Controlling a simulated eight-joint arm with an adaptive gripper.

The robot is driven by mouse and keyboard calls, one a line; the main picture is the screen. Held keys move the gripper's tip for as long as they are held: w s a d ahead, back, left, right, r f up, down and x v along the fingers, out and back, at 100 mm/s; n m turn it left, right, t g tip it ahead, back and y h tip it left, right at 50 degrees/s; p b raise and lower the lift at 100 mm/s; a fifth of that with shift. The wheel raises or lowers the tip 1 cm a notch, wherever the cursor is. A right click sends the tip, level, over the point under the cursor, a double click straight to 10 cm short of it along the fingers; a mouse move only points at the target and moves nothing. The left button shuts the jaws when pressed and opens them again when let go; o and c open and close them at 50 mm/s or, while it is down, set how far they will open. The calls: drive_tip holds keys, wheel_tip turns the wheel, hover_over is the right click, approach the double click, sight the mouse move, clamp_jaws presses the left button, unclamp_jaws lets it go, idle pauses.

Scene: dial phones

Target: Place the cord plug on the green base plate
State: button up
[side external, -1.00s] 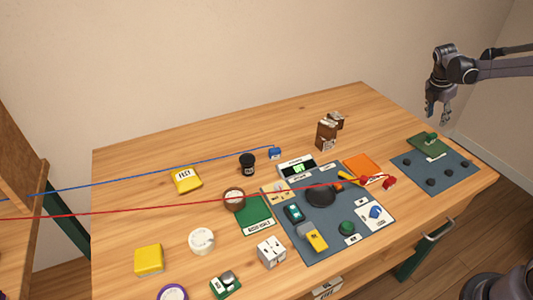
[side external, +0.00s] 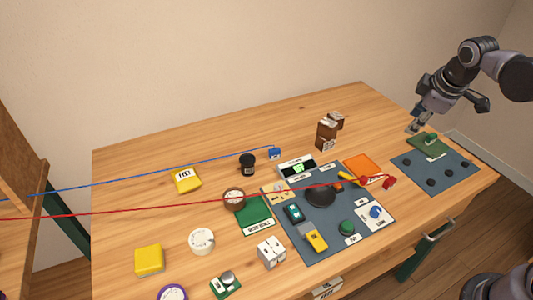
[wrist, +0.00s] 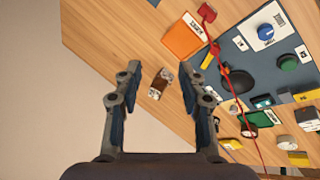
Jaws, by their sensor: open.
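A red cord plug (side external: 389,183) lies at the right edge of the large blue-grey mat, with its red cord running left; it also shows in the wrist view (wrist: 207,12). A blue cord plug (side external: 275,153) lies on the wood at the back, its blue cord running left. A green plate (side external: 253,213) with a white label lies left of the mat. Another green plate (side external: 427,146) lies at the right, with a small green piece on it. My gripper (side external: 413,127) is open and empty, above the table's back right edge; its spread fingers show in the wrist view (wrist: 166,64).
Brown blocks (side external: 327,132) stand at the back. An orange plate (side external: 361,169) lies right of the mat's display. The mat (side external: 329,242) carries several knobs and parts. A white cube (side external: 271,251) and yellow boxes (side external: 149,259) stand at the front and left. Both cords stretch across the left side.

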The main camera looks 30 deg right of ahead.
drive_tip(key=s+a+f+m+t+y, duration=0.2)
drive_tip(key=s+a+f+m, duration=0.1)
drive_tip(key=s+a+m, duration=0.4)
drive_tip(key=s+a, duration=0.2)
drive_tip(key=a, duration=0.1)
drive_tip(key=shift+a+f, duration=0.25)
drive_tip(key=shift+a, duration=0.05)
